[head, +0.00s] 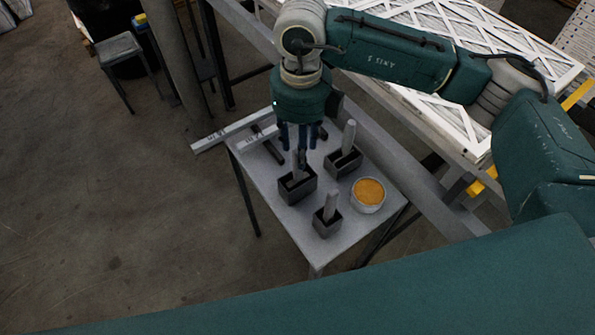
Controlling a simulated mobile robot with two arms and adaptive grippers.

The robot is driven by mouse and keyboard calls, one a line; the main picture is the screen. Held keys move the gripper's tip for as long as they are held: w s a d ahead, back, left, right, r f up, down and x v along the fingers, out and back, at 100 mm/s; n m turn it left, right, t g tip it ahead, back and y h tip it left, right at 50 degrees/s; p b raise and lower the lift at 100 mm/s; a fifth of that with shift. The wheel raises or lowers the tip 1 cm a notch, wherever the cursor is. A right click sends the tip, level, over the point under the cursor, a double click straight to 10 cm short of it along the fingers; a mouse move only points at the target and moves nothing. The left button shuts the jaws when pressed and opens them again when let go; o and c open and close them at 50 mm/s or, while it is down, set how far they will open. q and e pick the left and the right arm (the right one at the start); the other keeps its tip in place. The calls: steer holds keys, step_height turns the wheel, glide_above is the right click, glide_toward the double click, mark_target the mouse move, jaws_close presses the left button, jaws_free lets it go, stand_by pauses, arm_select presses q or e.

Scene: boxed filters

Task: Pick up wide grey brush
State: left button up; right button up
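Three grey handles stand upright in dark open boxes on a small grey table (268,185). One handle (296,170) is in the left box (298,192), one (349,136) in the back right box (344,163), and one (330,205) in the smaller front box (326,227). The brush ends are hidden inside the boxes, so I cannot tell which is the wide brush. My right gripper (302,150) points down over the left box, with its dark fingers at the top of that handle. Whether they touch or grip it is unclear. My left gripper is out of view.
A round container with orange contents (369,192) stands at the table's right. A dark tool (267,145) and a pale labelled bar (232,131) lie at the back left. White framed panels (430,110) lie behind.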

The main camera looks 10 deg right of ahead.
mark_target(298, 172)
steer(key=shift+a+f, duration=0.1)
steer(key=shift+f, duration=0.2)
step_height(298, 172, down, 4)
steer(key=p, duration=0.3)
steer(key=shift+s+a+f, duration=0.1)
steer(key=shift+a+f, duration=0.05)
steer(key=shift+f, duration=0.3)
steer(key=shift+c, duration=1.3)
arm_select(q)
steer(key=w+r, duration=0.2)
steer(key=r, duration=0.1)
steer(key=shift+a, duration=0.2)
arm_select(e)
jaws_close()
